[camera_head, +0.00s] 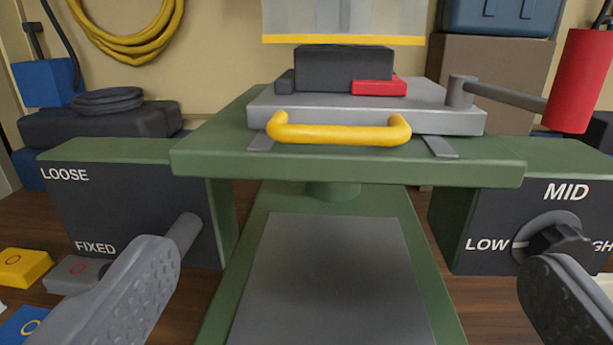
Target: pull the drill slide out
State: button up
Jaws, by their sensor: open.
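The drill slide (437,117) is a grey plate on a green table, with a yellow bar handle (338,133) along its front edge. A dark block with a small red piece sits on top of the slide. Two flat grey rails show under its front edge. My gripper (345,285) is open and empty. One finger shows at the lower left and the other at the lower right, both nearer to me and lower than the handle. Nothing stands between the fingers and the handle.
A left box reads LOOSE and FIXED, with a grey lever (184,232). A right box has a dark knob (556,240) marked LOW and MID. A red-gripped crank (580,80) stands at the upper right. Coloured blocks (25,268) lie at the lower left.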

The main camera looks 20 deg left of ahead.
aim_at(341, 138)
jog(key=b+x, duration=0.1)
jog(key=x, duration=1.1)
jog(key=shift+w+b, duration=0.25)
jog(key=shift+b, duration=0.15)
